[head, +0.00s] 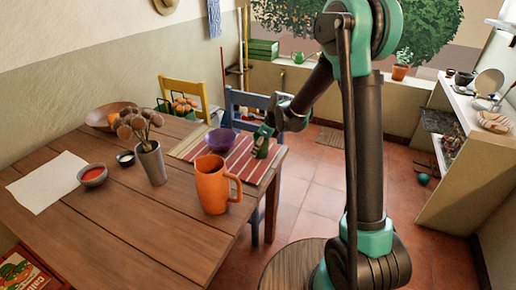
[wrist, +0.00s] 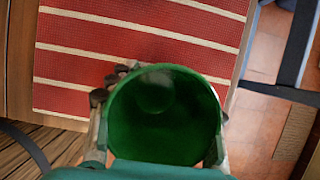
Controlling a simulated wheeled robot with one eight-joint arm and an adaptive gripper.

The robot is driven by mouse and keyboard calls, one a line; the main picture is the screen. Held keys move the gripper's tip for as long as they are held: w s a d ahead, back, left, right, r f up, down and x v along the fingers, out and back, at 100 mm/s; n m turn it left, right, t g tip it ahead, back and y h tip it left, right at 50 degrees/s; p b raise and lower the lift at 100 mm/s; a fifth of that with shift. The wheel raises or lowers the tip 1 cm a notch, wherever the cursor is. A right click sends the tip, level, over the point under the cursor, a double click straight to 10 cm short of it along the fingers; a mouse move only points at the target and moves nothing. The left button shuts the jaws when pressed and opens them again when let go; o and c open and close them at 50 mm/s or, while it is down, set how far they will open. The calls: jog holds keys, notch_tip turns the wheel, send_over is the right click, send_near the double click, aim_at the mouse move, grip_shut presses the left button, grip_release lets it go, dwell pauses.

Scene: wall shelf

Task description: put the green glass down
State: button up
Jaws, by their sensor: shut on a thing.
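The green glass (wrist: 165,115) fills the lower middle of the wrist view, seen from above into its open mouth; it looks empty. My gripper (head: 265,133) is shut on it, with a finger showing on each side of the glass in the wrist view. In the head view the glass (head: 262,149) is small and partly covered by my gripper, at the right end of the red striped mat (head: 240,166). In the wrist view the mat (wrist: 140,45) lies beyond and beneath the glass. I cannot tell whether the glass touches it.
An orange mug (head: 211,188) and a purple bowl (head: 221,141) stand near the glass on the wooden table (head: 120,215). A grey vase (head: 151,164) with dried stems is farther left. A blue chair (head: 243,101) stands behind the table. The mat's near-right part looks bare.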

jog(key=o, duration=1.2)
jog(key=v, duration=1.2)
jog(key=s+d+f+n+t+h, duration=0.1)
jog(key=s+d+f+n, duration=0.3)
jog(key=s+d+n, duration=0.7)
jog(key=s+d+f+n+t+h, duration=0.1)
jog(key=s+d+f+n+h, duration=0.2)
jog(key=s+d+n, duration=0.8)
jog(key=s+f, duration=0.1)
jog(key=s, duration=0.2)
jog(key=shift+s+d+t, duration=0.3)
